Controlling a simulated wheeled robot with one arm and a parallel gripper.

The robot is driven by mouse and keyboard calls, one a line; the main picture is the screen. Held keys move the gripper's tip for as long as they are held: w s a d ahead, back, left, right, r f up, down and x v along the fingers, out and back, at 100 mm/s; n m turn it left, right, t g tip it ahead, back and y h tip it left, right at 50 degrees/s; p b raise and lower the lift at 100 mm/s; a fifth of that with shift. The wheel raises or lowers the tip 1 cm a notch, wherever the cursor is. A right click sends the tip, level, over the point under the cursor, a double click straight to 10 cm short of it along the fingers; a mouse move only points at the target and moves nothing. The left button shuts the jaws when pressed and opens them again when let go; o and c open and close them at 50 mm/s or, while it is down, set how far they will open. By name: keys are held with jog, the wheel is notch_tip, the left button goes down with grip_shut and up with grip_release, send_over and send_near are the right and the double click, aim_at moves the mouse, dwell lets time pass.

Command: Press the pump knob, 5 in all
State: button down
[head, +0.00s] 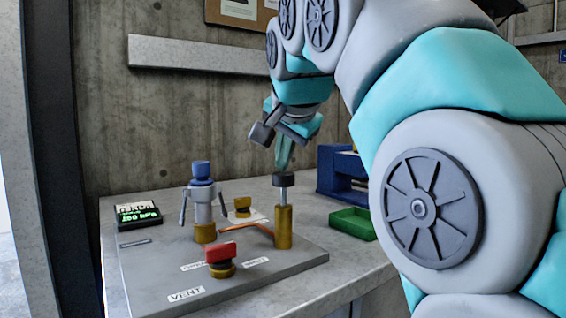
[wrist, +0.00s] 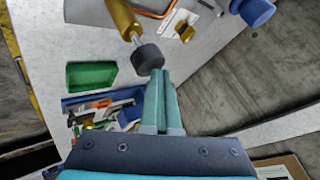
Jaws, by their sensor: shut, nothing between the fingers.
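The pump knob (head: 283,180) is a dark round cap on a thin metal rod rising from a brass cylinder (head: 283,226) at the right side of the grey base plate (head: 145,275). The rod shows between knob and cylinder. In the wrist view the knob (wrist: 147,58) lies just beyond my fingertips. My gripper (head: 284,166) points down right above the knob, its teal fingers shut and empty. It also shows shut in the wrist view (wrist: 160,73). I cannot tell whether the fingertips touch the knob.
On the plate stand a blue-topped grey post (head: 203,200) with side handles, a red knob (head: 221,254) by a VENT label, and a small yellow knob (head: 242,205). A display with green text (head: 138,214) is at left. A green tray (head: 352,223) and blue bin (head: 338,172) stand right.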

aim_at(283, 174)
jog(key=shift+r+p, duration=0.8)
jog(key=shift+r, duration=0.3)
notch_tip(283, 174, up, 2)
jog(key=shift+r+p, duration=0.25)
jog(key=shift+p, duration=0.7)
notch_tip(283, 174, up, 2)
jog(key=shift+r, duration=0.25)
jog(key=shift+s, duration=0.1)
